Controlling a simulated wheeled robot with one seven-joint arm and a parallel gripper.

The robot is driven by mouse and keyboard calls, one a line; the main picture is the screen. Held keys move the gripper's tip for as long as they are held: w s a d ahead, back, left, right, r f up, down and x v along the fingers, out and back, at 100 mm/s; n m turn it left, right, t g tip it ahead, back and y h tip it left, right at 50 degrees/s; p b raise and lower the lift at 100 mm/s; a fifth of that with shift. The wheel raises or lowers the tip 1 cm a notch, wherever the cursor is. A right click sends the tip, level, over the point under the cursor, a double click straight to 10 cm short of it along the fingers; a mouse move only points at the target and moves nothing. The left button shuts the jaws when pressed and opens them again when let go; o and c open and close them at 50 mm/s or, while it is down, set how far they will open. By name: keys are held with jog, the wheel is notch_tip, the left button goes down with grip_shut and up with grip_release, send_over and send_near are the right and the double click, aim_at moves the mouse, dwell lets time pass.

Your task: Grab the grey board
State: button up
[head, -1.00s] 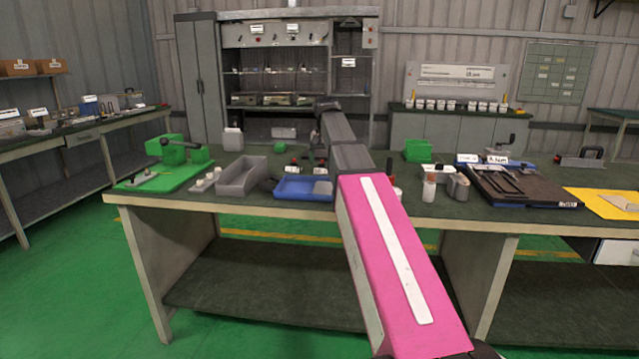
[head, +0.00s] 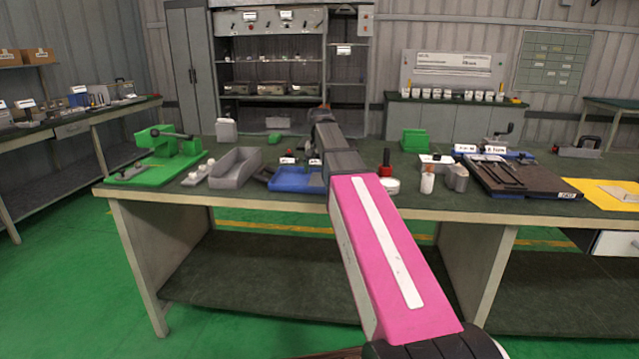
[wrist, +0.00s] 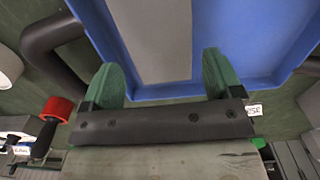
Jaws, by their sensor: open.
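A flat grey board (wrist: 155,38) lies in the blue tray (wrist: 268,65), seen at the top middle of the wrist view. The blue tray also shows on the workbench in the head view (head: 292,180), partly hidden behind my arm. I cannot make out the board there. My gripper (wrist: 162,82) has two green fingertips spread wide apart, with nothing between them. They overlap the tray's near rim in the wrist view, on either side of the board's line. The exact height above the tray is unclear.
A grey bin (head: 236,168) and a green clamp fixture (head: 165,155) stand left of the tray. A red-topped tool (wrist: 57,110) and a dark curved handle (wrist: 50,48) are near my gripper. A black panel (head: 520,180) and a yellow mat (head: 595,193) lie farther right.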

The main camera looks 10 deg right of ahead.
aim_at(320, 178)
notch_tip(320, 178, down, 3)
jog(key=shift+f, duration=0.15)
jog(key=c, duration=0.7)
